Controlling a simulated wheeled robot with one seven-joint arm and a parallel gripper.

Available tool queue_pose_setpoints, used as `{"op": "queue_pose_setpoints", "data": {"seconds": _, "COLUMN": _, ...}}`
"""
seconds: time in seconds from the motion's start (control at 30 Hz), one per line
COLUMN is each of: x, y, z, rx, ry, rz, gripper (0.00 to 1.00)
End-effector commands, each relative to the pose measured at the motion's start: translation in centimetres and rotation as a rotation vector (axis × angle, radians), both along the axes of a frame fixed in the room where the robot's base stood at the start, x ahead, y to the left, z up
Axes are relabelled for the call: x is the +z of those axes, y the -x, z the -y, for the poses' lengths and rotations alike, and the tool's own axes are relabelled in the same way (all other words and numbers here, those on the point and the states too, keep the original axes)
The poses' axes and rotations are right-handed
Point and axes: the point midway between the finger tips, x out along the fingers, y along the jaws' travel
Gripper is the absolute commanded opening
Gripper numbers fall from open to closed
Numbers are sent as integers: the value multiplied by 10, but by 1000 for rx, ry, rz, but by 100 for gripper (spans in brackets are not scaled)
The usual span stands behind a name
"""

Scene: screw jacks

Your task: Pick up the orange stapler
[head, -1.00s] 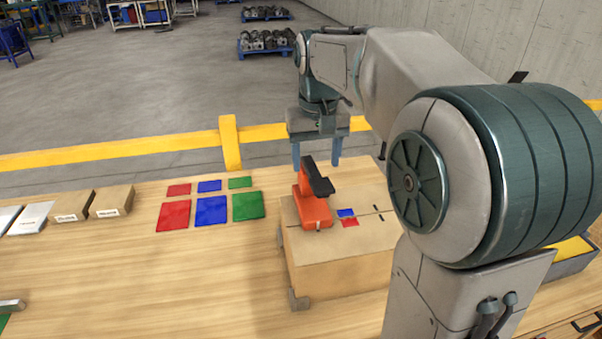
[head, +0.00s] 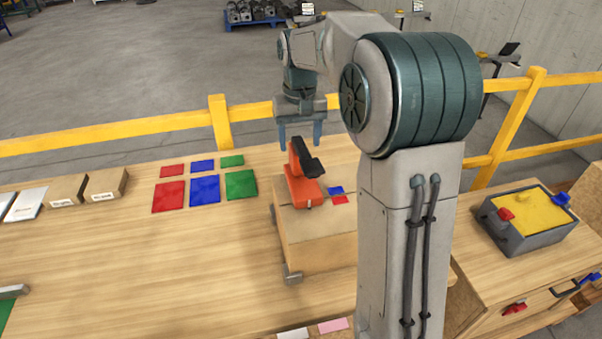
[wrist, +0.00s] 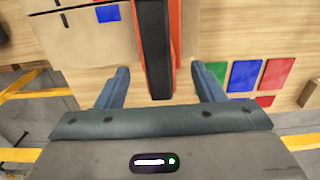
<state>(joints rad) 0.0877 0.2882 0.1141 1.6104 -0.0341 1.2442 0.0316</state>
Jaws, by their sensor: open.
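The orange stapler (head: 301,188) with a black top arm stands on a cardboard box (head: 318,243) on the wooden table. In the wrist view the stapler (wrist: 154,50) runs lengthwise from the top edge down between the two fingers, its black top facing the camera. My gripper (head: 301,142) is open, fingers pointing down, above and just behind the stapler in the head view. In the wrist view my gripper (wrist: 161,78) shows a blue finger on each side of the stapler, with gaps on both sides. The wrist view cuts off the stapler's far part.
Red, blue and green squares (head: 205,189) lie on the table left of the box. Brown boxes (head: 105,184) lie farther left. A grey bin with a yellow inside (head: 526,215) stands at right. A yellow rail (head: 170,121) runs behind the table.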

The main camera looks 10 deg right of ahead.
Motion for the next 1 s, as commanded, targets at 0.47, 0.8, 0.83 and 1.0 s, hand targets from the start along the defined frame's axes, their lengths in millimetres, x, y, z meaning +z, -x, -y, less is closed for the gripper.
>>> {"op": "queue_pose_setpoints", "data": {"seconds": 0.47, "x": -51, "y": 6, "z": 2, "rx": 0, "ry": 0, "rz": -2, "gripper": 62}}
{"op": "queue_pose_setpoints", "data": {"seconds": 0.8, "x": -52, "y": 6, "z": 2, "rx": 0, "ry": 0, "rz": 0, "gripper": 26}}
{"op": "queue_pose_setpoints", "data": {"seconds": 0.83, "x": -52, "y": 6, "z": 2, "rx": 0, "ry": 0, "rz": 0, "gripper": 17}}
{"op": "queue_pose_setpoints", "data": {"seconds": 1.0, "x": -52, "y": 6, "z": 2, "rx": 0, "ry": 0, "rz": 0, "gripper": 0}}
